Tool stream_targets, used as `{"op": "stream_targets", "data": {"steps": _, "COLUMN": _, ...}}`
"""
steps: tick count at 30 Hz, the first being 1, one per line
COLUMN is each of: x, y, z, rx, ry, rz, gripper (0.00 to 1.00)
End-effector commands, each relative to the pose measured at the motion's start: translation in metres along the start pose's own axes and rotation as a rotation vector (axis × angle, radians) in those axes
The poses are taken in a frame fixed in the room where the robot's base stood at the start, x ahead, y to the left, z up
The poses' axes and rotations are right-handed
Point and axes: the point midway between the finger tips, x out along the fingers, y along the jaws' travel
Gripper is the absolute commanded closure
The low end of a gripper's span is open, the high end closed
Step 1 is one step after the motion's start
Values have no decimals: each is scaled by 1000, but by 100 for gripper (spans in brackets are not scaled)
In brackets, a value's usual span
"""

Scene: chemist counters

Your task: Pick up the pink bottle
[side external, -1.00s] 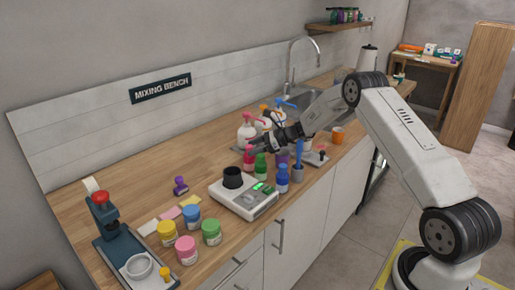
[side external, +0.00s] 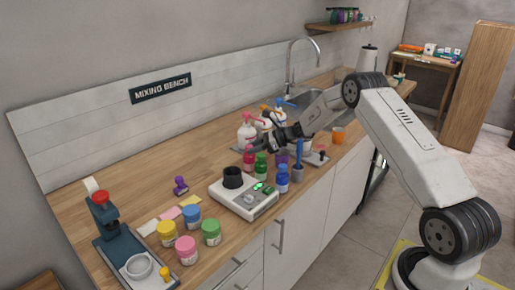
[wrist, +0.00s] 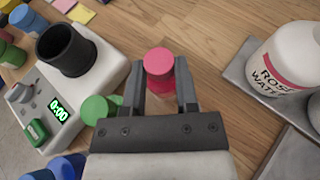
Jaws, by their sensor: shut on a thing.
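The pink bottle (wrist: 159,66) stands between the two fingers of my gripper (wrist: 161,92) in the wrist view, with its round pink cap toward the camera. My gripper is shut on it. In the side external view the pink bottle (side external: 249,159) shows just below the fingertips of my gripper (side external: 252,148), behind the green bottle (side external: 261,165). The fingers hide part of its upper end there. I cannot tell whether its base touches the counter.
The green bottle (wrist: 96,109) is close to my left finger. A scale with a black cup (wrist: 66,50) stands to the left. A white rose water bottle (wrist: 290,62) stands on a grey tray to the right. Bare wooden counter (wrist: 205,30) lies beyond the pink bottle.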

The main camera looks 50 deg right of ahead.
Motion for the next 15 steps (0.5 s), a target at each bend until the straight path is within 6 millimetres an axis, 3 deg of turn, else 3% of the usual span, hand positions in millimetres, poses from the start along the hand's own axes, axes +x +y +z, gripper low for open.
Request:
{"op": "stream_targets", "data": {"steps": 8, "x": -1, "y": 0, "z": 2, "rx": -1, "ry": -1, "rz": 0, "gripper": 100}}
{"op": "stream_targets", "data": {"steps": 15, "x": -6, "y": -1, "z": 16, "rx": -2, "ry": -2, "rz": -1, "gripper": 100}}
